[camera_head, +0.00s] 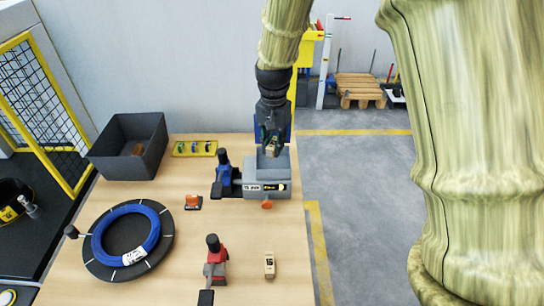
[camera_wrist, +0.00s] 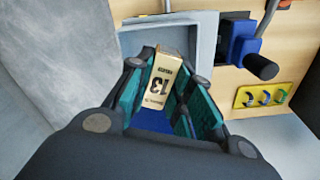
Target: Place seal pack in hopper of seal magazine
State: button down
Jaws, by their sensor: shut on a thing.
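My gripper (camera_head: 268,138) is shut on a small tan seal pack (camera_head: 272,148). The seal magazine (camera_head: 262,191) is a grey unit with an open-topped grey hopper (camera_head: 283,163) at the table's right back edge. The pack is over or at the hopper's opening; I cannot tell whether it touches the inside. The hopper (camera_wrist: 207,42) lies beyond the fingers in the wrist view.
A second tan pack (camera_head: 269,265) stands at the table's front right. A blue-and-black tool (camera_head: 223,172) is just left of the magazine. A red-and-black tool (camera_head: 214,262), a blue coil (camera_head: 100,238) on a turntable, a dark bin (camera_head: 128,135) and a yellow tray (camera_head: 195,148) also occupy the table.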

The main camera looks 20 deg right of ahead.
aim_at(273, 167)
jog(key=f, duration=0.1)
jog(key=w+f, duration=0.1)
jog(key=f, duration=0.1)
jog(key=shift+d, duration=0.1)
jog(key=shift+s+f+p, duration=0.1)
jog(key=shift+s+p, duration=0.2)
jog(key=shift+s, duration=0.05)
jog(key=f, duration=0.1)
jog(key=f+p, duration=0.1)
jog(key=f, duration=0.1)
jog(key=shift+w+f, duration=0.2)
jog(key=shift+f, duration=0.1)
jog(key=shift+s, duration=0.1)
jog(key=c, duration=1.3)
grip_release()
jog(key=shift+f, duration=0.1)
